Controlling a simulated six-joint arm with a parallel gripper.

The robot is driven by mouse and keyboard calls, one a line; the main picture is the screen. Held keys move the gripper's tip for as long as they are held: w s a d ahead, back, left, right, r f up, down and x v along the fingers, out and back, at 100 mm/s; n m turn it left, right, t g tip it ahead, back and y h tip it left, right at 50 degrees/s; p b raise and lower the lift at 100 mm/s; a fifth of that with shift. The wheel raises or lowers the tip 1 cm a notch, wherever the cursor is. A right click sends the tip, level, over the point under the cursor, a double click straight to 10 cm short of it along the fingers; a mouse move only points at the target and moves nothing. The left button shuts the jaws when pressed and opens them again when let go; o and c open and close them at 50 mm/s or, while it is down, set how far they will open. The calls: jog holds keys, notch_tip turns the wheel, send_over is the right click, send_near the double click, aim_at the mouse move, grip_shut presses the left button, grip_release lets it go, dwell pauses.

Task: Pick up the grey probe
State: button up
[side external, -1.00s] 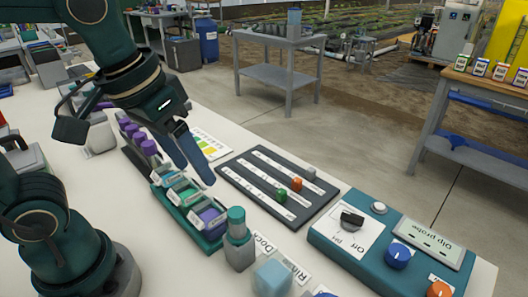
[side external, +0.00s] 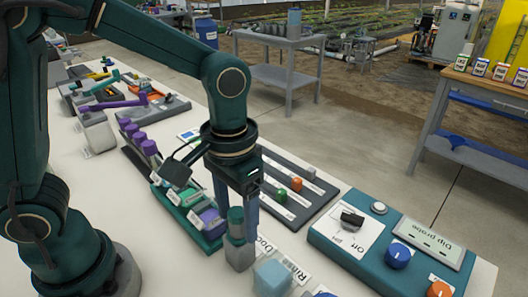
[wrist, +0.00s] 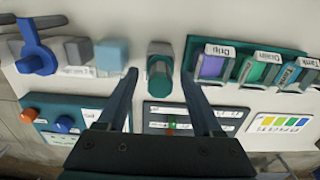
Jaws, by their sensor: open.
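The probe has a teal cap (side external: 236,216) over a grey body and stands upright in the grey block by the Dock label (side external: 239,256). How much of the grey is probe and how much is dock is hard to tell. My gripper (side external: 238,226) points straight down over it, open, one finger on each side of the cap. In the wrist view the probe (wrist: 160,72) shows between the two open fingertips (wrist: 159,80), with a gap on both sides.
A light blue block (side external: 272,277) stands close by the dock. A green tray with labelled compartments (side external: 205,243) is on the other side. A dark slider board (side external: 318,200) and a teal control panel (side external: 330,238) with knobs lie to the right.

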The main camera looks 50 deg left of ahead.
jog(key=shift+f, duration=0.4)
grip_shut()
jog(key=shift+r, duration=0.15)
